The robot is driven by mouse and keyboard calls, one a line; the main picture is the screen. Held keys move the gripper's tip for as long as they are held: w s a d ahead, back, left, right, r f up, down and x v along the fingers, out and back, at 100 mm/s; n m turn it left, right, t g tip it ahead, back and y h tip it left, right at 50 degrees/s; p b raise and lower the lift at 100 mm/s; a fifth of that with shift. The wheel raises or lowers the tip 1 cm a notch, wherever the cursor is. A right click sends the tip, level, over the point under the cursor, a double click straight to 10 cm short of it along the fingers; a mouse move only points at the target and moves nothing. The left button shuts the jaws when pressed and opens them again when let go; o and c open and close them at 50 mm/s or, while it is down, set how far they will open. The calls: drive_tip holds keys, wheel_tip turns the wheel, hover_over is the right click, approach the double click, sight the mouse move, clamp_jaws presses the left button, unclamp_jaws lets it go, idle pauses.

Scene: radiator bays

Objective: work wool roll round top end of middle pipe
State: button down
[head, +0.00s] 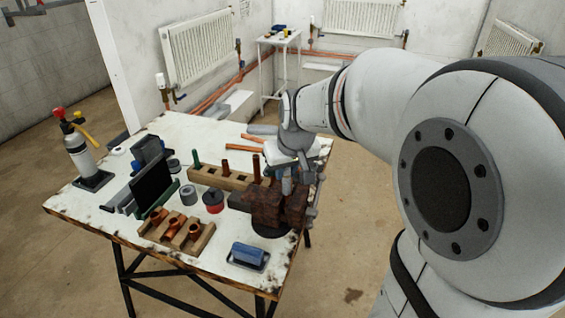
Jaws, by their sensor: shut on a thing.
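My gripper (288,183) points down at the right side of the bench, above the brown vise. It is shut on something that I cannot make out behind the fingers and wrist. A wooden rack (215,179) holds upright pipes in a row: a green-topped one (196,160) at left, the copper middle pipe (225,168), and a taller copper one (256,168) at right. The middle pipe's top is bare and clear of my gripper, which is to its right. I cannot pick out the wool roll for certain; a small grey roll (188,195) stands in front of the rack.
The brown vise (277,208) is under my gripper. A blue block in a tray (249,256), a wooden holder with copper fittings (176,232), a red-and-dark tin (213,202), a black upright panel (151,182) and a torch bottle (78,150) crowd the bench.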

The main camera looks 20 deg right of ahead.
drive_tip(key=shift+r+p, duration=3.05)
drive_tip(key=shift+r, duration=1.3)
drive_tip(key=shift+f, duration=0.1)
drive_tip(key=r+p, duration=0.1)
drive_tip(key=p, duration=0.2)
drive_tip(key=shift+d+r, duration=0.2)
drive_tip(key=shift+d, duration=0.2)
drive_tip(key=shift+d+f+b, duration=0.25)
drive_tip(key=shift+f+b, duration=0.05)
drive_tip(key=shift+f, duration=0.9)
drive_tip(key=shift+d+f+b, duration=0.2)
drive_tip(key=shift+f+b, duration=0.05)
drive_tip(key=shift+f, duration=0.9)
drive_tip(key=shift+s, duration=0.1)
